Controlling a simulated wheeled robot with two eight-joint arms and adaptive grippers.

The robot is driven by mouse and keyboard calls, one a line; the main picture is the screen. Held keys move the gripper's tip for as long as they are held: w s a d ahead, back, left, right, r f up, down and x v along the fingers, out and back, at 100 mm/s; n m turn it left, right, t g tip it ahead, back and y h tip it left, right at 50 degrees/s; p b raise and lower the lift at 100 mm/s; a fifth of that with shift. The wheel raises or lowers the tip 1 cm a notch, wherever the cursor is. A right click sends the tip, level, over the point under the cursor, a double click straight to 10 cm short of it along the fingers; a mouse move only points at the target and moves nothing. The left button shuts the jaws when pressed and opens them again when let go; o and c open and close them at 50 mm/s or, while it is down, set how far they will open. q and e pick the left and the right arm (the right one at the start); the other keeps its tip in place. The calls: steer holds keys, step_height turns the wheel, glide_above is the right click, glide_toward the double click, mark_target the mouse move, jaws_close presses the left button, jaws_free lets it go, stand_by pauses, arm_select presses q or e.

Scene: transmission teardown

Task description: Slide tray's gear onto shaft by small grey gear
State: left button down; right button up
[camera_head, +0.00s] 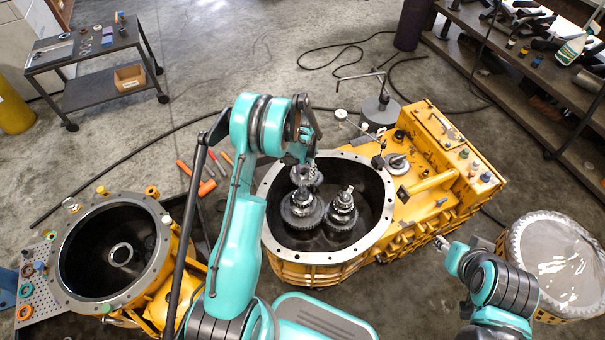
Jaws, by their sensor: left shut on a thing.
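My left gripper (308,152) points down over the open yellow housing (330,275). Below and nearer stands a shaft stack with a wide grey gear (302,211). To its right is another upright shaft with grey gears (342,211). I cannot tell whether the held gear is around a shaft or above one; the gripper and stacked gears hide its underside. My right gripper (443,246) is right of the housing, over the floor, its jaws too small to judge.
A second open housing (70,285) stands at left, with orange-handled tools (197,180) between the two. A round covered part (555,262) is at right. A gauge stand (380,112) rises behind the housing. A cart (85,50) and shelves (530,75) stand farther back.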

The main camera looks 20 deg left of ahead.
mark_target(302, 189)
arm_select(q)
steer(key=shift+w+a+f+b, duration=0.15)
steer(key=shift+f+b, duration=0.4)
steer(key=shift+f, duration=0.9)
steer(key=shift+s+a+f+b, duration=0.1)
steer(key=shift+f+b, duration=0.4)
steer(key=shift+f, duration=1.8)
steer(key=shift+s+f, duration=0.15)
steer(key=shift+s, duration=0.05)
steer(key=shift+f, duration=0.35)
steer(key=shift+f, duration=2.85)
steer(key=shift+c, duration=1.5)
jaws_free()
